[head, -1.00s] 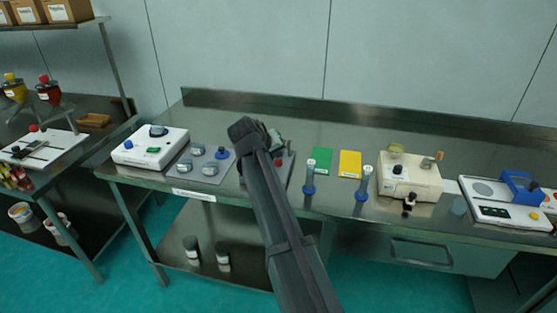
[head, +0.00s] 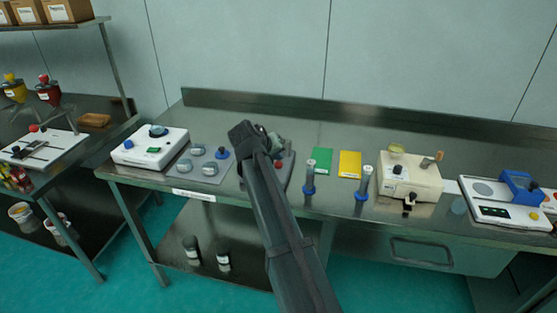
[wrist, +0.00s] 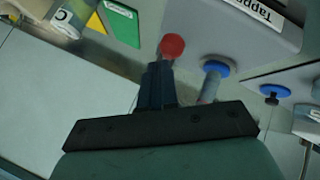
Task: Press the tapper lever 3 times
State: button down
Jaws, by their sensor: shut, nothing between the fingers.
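The tapper's red lever knob (wrist: 172,45) is in the upper middle of the wrist view, beside the grey body with the "Tapp..." label (wrist: 258,10). My gripper (wrist: 159,72) is shut and empty. Its fingertips are right at the red knob's stem; I cannot tell whether they touch. In the head view the red knob (head: 279,163) shows just right of my arm. My arm hides much of the tapper and the fingertips there.
A grey tray with round pans (head: 205,168) lies left of the tapper. Right of it stand two blue-based tubes (head: 310,180), green (head: 322,161) and yellow (head: 350,164) mats, and a beige device (head: 409,180). The bench behind is clear.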

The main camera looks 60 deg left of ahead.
jog(key=shift+f, duration=0.65)
dwell(1.2)
jog(key=shift+r, duration=1.65)
jog(key=shift+r, duration=0.15)
jog(key=shift+r, duration=2.35)
dwell(0.3)
notch_tip(320, 180, up, 4)
jog(key=shift+f, duration=0.1)
dwell(0.3)
jog(key=shift+f, duration=0.1)
